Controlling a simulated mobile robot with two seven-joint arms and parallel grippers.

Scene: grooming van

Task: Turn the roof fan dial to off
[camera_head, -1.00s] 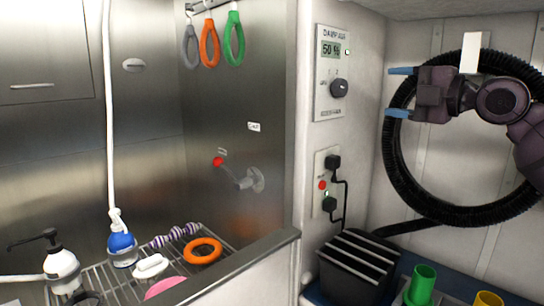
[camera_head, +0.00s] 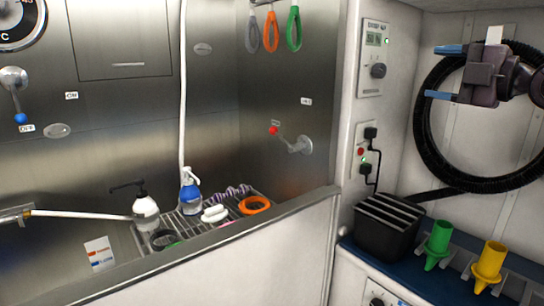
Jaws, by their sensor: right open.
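A black dial (camera_head: 378,70) sits on a pale wall panel (camera_head: 371,94) under a small digital display (camera_head: 374,39), right of the steel tub enclosure. The panel's heading and the dial's marks are too small to read surely, so I cannot confirm that it is the roof fan dial. A second dark dial (camera_head: 376,302) is cut off at the bottom edge. My right gripper (camera_head: 444,72) has its blue fingers apart and empty, pointing left toward the panel, right of the black dial and not touching it. My left gripper is out of view.
A black coiled hose (camera_head: 424,140) hangs behind my right gripper. Plugs (camera_head: 368,134) and a black slatted box (camera_head: 388,226) are below the panel. A lever with a red knob (camera_head: 273,130) is in the tub.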

